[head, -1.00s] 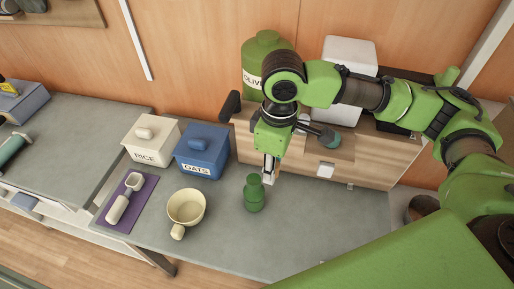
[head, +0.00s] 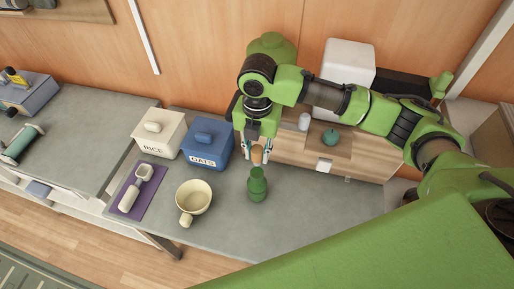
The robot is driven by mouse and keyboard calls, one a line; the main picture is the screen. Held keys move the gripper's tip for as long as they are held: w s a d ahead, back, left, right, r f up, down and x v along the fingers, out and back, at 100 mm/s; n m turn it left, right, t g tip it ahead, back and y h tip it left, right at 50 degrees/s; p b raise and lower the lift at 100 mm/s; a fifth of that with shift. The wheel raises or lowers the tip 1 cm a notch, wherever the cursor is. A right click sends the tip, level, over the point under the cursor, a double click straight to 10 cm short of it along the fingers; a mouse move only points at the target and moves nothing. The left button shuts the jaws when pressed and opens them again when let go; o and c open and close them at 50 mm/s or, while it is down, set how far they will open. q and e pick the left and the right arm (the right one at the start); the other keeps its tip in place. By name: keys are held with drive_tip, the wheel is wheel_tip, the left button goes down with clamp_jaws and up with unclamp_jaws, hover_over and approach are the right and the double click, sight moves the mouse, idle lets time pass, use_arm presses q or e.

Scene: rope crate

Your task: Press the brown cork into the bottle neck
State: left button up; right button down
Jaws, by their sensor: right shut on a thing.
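The brown cork (head: 257,155) is between the fingertips of my right gripper (head: 257,153), which is shut on it. The green bottle (head: 257,187) stands upright on the grey counter, just below the cork. From this angle the cork appears right above the bottle neck; I cannot tell whether they touch. My left gripper does not show.
Left of the bottle are a cream cup (head: 194,196), a blue OATS box (head: 207,146), a white RICE box (head: 159,133) and a scoop (head: 136,188) on a purple mat (head: 150,200). A wooden drawer unit (head: 337,163) stands behind. The counter front is clear.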

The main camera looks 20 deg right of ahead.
sight(257, 176)
idle(0.5)
drive_tip(key=shift+r+p, duration=0.1)
drive_tip(key=shift+p, duration=0.5)
drive_tip(key=shift+w+f+b, duration=0.1)
drive_tip(key=shift+f+b, duration=0.4)
drive_tip(key=shift+f, duration=1.4)
drive_tip(key=shift+f, duration=0.15)
drive_tip(key=shift+f, duration=0.3)
drive_tip(key=shift+f, duration=1.55)
idle(0.7)
drive_tip(key=c, duration=1.6)
unclamp_jaws()
drive_tip(key=shift+c, duration=0.2)
